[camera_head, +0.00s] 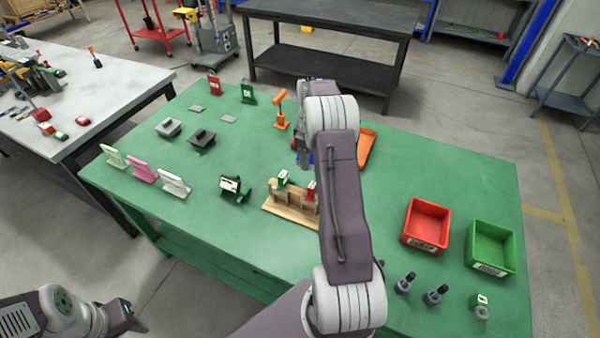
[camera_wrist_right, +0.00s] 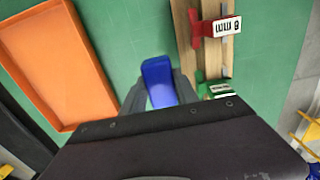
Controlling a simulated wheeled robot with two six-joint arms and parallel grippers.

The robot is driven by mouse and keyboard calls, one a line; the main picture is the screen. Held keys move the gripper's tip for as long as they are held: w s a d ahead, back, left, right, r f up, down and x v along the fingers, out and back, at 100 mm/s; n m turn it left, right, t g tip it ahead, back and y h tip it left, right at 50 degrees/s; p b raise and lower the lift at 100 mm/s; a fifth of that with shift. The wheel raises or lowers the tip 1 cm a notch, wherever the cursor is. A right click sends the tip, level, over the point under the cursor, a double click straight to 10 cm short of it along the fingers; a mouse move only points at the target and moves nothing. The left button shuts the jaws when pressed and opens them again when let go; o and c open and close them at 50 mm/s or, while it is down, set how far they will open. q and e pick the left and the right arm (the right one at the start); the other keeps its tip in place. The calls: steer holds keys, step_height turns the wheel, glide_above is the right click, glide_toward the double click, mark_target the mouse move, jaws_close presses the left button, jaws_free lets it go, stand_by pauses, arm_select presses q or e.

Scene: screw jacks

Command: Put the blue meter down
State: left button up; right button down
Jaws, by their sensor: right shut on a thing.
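The blue meter (camera_wrist_right: 158,78) is between the fingers of my right gripper (camera_wrist_right: 160,92) in the right wrist view, with its lower part hidden by the gripper body. The gripper is shut on it, above the green table. In the head view only a small patch of the blue meter (camera_head: 305,158) shows at my right gripper (camera_head: 304,164), largely behind my arm. My left gripper (camera_head: 128,317) is at the lower left, off the table; its jaws are not clear.
A wooden rack (camera_head: 273,208) with red and green tagged pieces stands close to my right gripper. An orange tray (camera_head: 367,148) lies behind my right arm; it also shows in the wrist view (camera_wrist_right: 55,60). Red (camera_head: 425,222) and green (camera_head: 491,246) bins stand right.

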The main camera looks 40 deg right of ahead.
glide_above(307, 184)
steer(key=f, duration=0.4)
steer(key=shift+s+a+f, duration=0.1)
steer(key=shift+s+f, duration=0.1)
steer(key=shift+f, duration=0.1)
steer(key=shift+w+f, duration=0.15)
steer(key=shift+f, duration=0.4)
step_height(307, 184, down, 3)
steer(key=shift+f, duration=0.35)
steer(key=shift+f, duration=0.15)
steer(key=c, duration=1.2)
jaws_free()
step_height(307, 184, up, 12)
steer(key=shift+r, duration=0.2)
